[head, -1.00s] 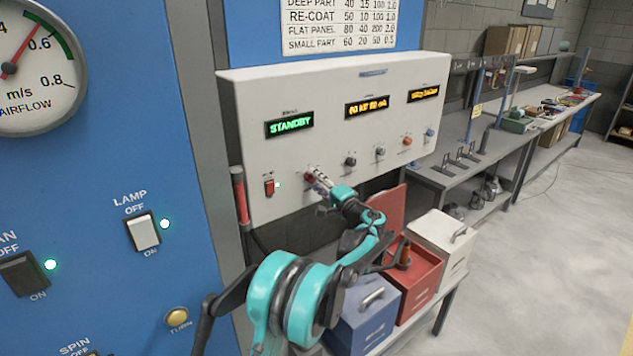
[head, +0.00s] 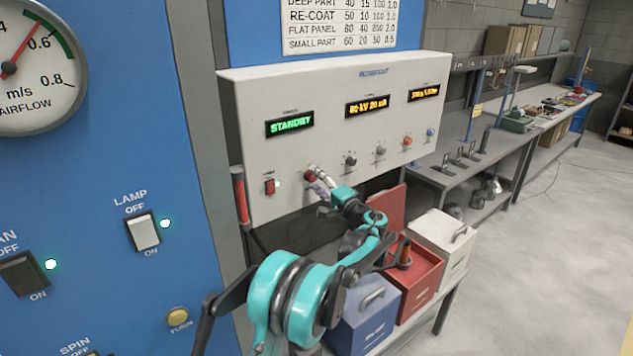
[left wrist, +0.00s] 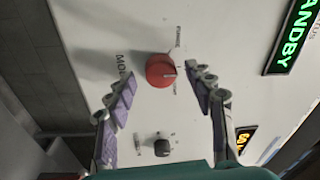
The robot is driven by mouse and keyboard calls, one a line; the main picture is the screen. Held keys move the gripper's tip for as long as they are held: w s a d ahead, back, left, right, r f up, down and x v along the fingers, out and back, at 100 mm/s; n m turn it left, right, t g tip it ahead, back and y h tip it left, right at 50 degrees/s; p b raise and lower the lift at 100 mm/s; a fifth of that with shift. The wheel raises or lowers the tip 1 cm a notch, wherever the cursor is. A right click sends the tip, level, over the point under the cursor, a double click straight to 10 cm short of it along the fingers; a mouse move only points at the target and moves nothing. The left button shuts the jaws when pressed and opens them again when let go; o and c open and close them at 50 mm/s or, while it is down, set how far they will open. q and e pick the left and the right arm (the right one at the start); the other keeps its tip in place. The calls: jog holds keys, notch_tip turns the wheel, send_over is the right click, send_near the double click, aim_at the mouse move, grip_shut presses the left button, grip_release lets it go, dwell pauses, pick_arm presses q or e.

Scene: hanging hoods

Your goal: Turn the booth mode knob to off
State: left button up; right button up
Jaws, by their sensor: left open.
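The red round knob (left wrist: 160,70) sits on the pale control panel, with lettering starting "MO" beside it and small labels I cannot read clearly. A light pointer mark on it points to the right in the left wrist view. In the head view the knob (head: 310,176) is partly hidden by my gripper. My left gripper (head: 320,185) is open at the panel. In the left wrist view its two purple-padded fingers (left wrist: 162,95) lie either side of the knob, with gaps between pads and knob. My right gripper is not in view.
A green STANDBY display (head: 290,124) is lit above the knob. Blue (head: 365,318), red (head: 425,282) and white (head: 447,244) boxes stand below on a shelf.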

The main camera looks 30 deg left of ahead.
pick_arm(q)
jog(key=v, duration=1.1)
jog(key=shift+d, duration=0.3)
jog(key=shift+s, duration=0.1)
jog(key=s+d+f+n+g+h+b, duration=0.1)
jog(key=s+f+h, duration=0.3)
jog(key=s, duration=0.4)
jog(key=s+d+f+g+h+b, duration=0.1)
jog(key=s+f+h, duration=0.25)
jog(key=s, duration=0.55)
jog(key=s+d+f+n+h, duration=0.1)
jog(key=s+d+f+h, duration=0.3)
jog(key=s+d, duration=0.3)
jog(key=s+d+f+t+h+b, duration=0.1)
jog(key=s+d+f+h, duration=0.4)
jog(key=s, duration=0.4)
jog(key=shift+s+d+f+n, duration=0.2)
jog(key=shift+d+f+n, duration=0.25)
jog(key=shift+d, duration=0.65)
jog(key=shift+f+h, duration=0.1)
jog(key=shift+h, duration=0.15)
